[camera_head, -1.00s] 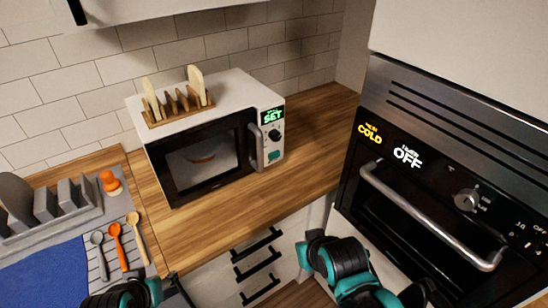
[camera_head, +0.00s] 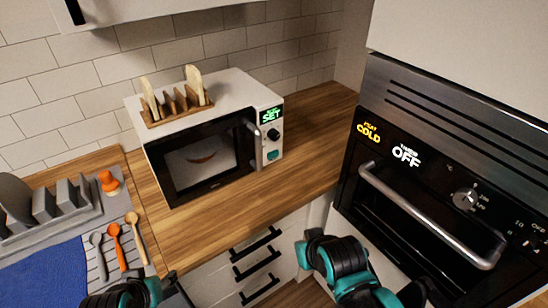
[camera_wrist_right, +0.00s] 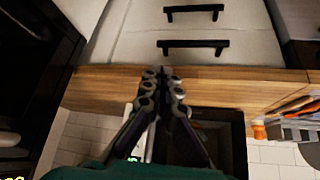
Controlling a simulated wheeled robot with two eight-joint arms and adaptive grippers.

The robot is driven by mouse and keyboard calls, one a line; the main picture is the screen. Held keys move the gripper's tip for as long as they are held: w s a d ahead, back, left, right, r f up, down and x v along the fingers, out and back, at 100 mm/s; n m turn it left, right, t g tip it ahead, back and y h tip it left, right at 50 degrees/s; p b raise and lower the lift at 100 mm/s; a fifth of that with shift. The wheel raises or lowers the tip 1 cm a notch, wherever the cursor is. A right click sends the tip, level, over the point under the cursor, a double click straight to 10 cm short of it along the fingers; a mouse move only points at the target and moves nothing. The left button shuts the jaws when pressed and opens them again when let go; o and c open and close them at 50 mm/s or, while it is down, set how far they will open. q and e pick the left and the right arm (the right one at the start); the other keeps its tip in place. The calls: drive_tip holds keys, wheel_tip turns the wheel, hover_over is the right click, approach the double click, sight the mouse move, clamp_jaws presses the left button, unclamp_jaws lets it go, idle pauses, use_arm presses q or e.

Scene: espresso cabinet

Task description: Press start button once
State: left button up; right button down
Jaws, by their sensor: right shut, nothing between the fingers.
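The white microwave (camera_head: 210,90) stands on the wooden counter in the head view, with its dark-windowed door (camera_head: 200,160) facing out. Its right-hand panel has a green lit display (camera_head: 271,116) reading SET, a dark round knob (camera_head: 273,134) and a teal button (camera_head: 272,155). No label is readable on the button. My right gripper (camera_wrist_right: 165,72) is shut and empty in the wrist view, its tips apart from the panel. That view is upside down, with part of the microwave (camera_wrist_right: 228,125) behind the fingers. My left arm shows at the lower left; its jaw state is unclear near a dark part (camera_head: 178,288).
A wooden rack (camera_head: 178,105) with bread slices sits on the microwave. A black oven (camera_head: 430,190) with a bar handle stands at the right. A dish rack (camera_head: 50,215) and several spoons (camera_head: 116,245) lie at left. The counter (camera_head: 225,210) before the microwave is clear.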

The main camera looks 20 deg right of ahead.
idle(0.7)
drive_tip(key=w+a+r+m+t+y, duration=0.1)
drive_tip(key=w+a+r+m+t, duration=0.15)
drive_tip(key=w+r+m, duration=0.35)
drive_tip(key=w+a+r+m+t+y+b, duration=0.1)
drive_tip(key=w+r+m+t, duration=0.25)
drive_tip(key=w, duration=0.45)
drive_tip(key=w+a+r+m+t+y, duration=0.1)
drive_tip(key=w+a+r+m+t, duration=0.2)
drive_tip(key=w, duration=0.4)
drive_tip(key=w+d+f+m+t+h, duration=0.1)
drive_tip(key=w+d+m+h, duration=0.1)
drive_tip(key=d+m+h, duration=0.3)
drive_tip(key=w+d+f+m, duration=0.2)
drive_tip(key=w+d+m, duration=0.1)
drive_tip(key=m, duration=0.5)
drive_tip(key=d+f+m+g+h, duration=0.1)
drive_tip(key=f+m, duration=0.2)
drive_tip(key=f, duration=0.1)
drive_tip(key=d+f+m+g+h, duration=0.1)
drive_tip(key=d+f+m, duration=0.1)
drive_tip(key=f+m, duration=0.1)
drive_tip(key=d+f+m+g+h+b, duration=0.1)
drive_tip(key=d+f+m, duration=0.1)
drive_tip(key=f, duration=0.3)
drive_tip(key=shift+w+d+m+g+h, duration=0.2)
drive_tip(key=shift+m+g+h, duration=0.15)
drive_tip(key=shift+m, duration=0.3)
drive_tip(key=shift+f, duration=0.5)
